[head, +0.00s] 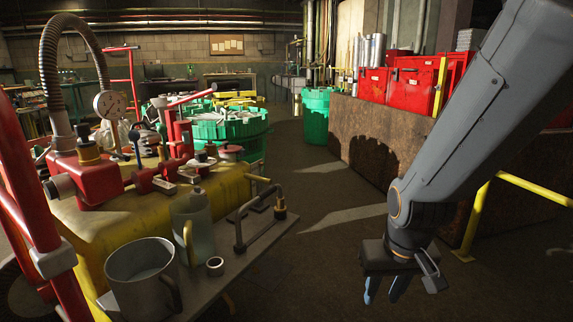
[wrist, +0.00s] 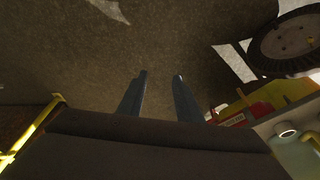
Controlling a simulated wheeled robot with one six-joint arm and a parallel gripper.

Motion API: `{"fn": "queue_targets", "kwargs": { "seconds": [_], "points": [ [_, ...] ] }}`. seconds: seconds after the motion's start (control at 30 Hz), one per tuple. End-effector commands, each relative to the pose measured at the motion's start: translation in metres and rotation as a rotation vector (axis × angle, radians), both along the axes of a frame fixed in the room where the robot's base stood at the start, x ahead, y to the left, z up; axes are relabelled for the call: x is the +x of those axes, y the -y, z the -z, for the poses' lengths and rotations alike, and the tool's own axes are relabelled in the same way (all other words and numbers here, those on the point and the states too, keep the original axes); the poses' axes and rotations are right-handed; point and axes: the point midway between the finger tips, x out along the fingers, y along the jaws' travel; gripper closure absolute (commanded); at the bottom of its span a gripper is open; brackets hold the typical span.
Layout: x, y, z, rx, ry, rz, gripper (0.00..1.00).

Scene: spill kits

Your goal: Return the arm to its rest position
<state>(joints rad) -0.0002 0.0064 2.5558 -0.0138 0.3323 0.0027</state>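My arm (head: 480,105) reaches down from the upper right in the head view. My gripper (head: 384,290) hangs at its end, pointing down over bare floor, to the right of the cart. In the wrist view my gripper (wrist: 161,80) shows two blue-grey fingers standing apart with only floor between them. It is open and empty, and touches nothing that I can see.
A cart on the left carries a yellow tank (head: 140,225), a metal mug (head: 142,275), a bottle (head: 193,228) and a gauge (head: 109,104). A yellow rail (head: 478,222) stands close right of my gripper. Red boxes (head: 415,82) sit on a brown ledge (head: 370,130). Green drums (head: 230,135) stand behind.

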Motion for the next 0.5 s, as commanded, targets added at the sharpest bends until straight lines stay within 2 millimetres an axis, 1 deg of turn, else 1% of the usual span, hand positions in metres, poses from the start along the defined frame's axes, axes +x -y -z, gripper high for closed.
{"fn": "queue_targets", "kwargs": {
  "seconds": [0.03,0.13,0.27,0.37,0.47,0.5],
  "points": [
    [-0.011,-0.005,-0.001,0.012,-0.027,0.008,0.68],
    [-0.013,-0.027,0.000,0.012,-0.037,-0.049,0.68],
    [-0.021,-0.053,-0.001,0.013,-0.059,-0.113,0.68],
    [-0.030,-0.075,-0.001,0.013,-0.078,-0.172,0.68],
    [-0.043,-0.101,-0.002,0.012,-0.103,-0.243,0.68],
    [-0.050,-0.112,-0.002,0.011,-0.113,-0.276,0.68]
  ]
}}
